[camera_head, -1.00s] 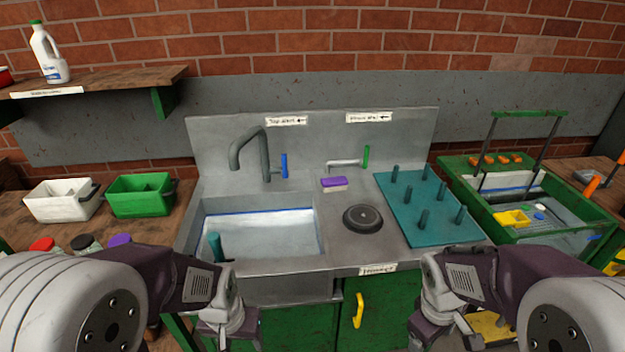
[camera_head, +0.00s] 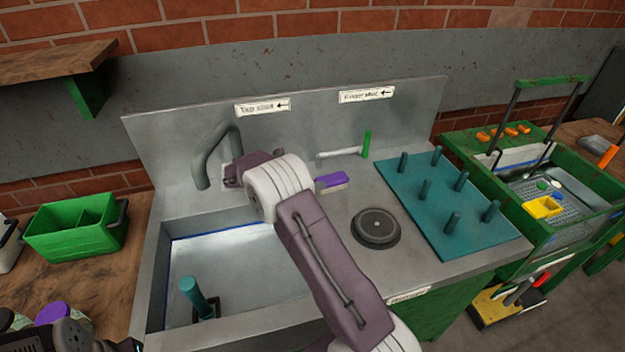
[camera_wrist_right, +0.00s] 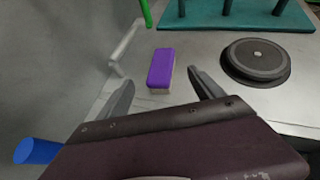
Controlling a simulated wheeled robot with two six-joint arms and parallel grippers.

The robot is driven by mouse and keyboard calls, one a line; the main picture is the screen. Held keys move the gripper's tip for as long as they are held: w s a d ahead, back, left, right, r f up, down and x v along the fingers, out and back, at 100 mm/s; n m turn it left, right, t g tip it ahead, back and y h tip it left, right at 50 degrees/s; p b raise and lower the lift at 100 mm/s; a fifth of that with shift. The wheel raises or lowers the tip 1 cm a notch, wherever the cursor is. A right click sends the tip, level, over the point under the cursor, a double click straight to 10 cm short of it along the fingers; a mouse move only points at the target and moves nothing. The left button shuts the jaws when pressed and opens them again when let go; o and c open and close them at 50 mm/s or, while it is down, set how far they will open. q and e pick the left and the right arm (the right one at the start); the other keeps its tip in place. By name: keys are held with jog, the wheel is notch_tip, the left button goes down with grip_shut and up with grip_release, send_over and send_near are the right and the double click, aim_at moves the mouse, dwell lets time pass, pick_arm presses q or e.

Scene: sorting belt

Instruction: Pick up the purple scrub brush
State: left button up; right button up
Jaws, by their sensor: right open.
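In the right wrist view the brush (camera_wrist_right: 160,68) sits ahead, in line with the gap between my fingers. My right gripper (camera_wrist_right: 161,80) is open and empty, its two grey fingers on either side of that gap and apart from the brush. In the head view my right arm reaches over the sink, with the gripper body left of the brush; my wrist hides the fingers. My left gripper does not show clearly.
A round black disc (camera_head: 376,228) lies right of the brush, beside a teal peg board (camera_head: 433,221). The tap (camera_head: 212,158) stands left of my wrist. A green-handled lever (camera_head: 366,145) is behind the brush. The sink basin (camera_head: 228,262) is below my arm.

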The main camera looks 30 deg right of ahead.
aim_at(331, 178)
jog(key=x, duration=0.3)
jog(key=shift+d+f, duration=0.25)
jog(key=shift+f, duration=0.05)
jog(key=shift+s+d+f, duration=0.1)
jog(key=shift+d, duration=0.35)
jog(key=x, duration=0.4)
jog(key=shift+d+f, duration=0.1)
jog(key=shift+f, duration=0.1)
jog(key=shift+r, duration=0.15)
jog(key=c, duration=1.6)
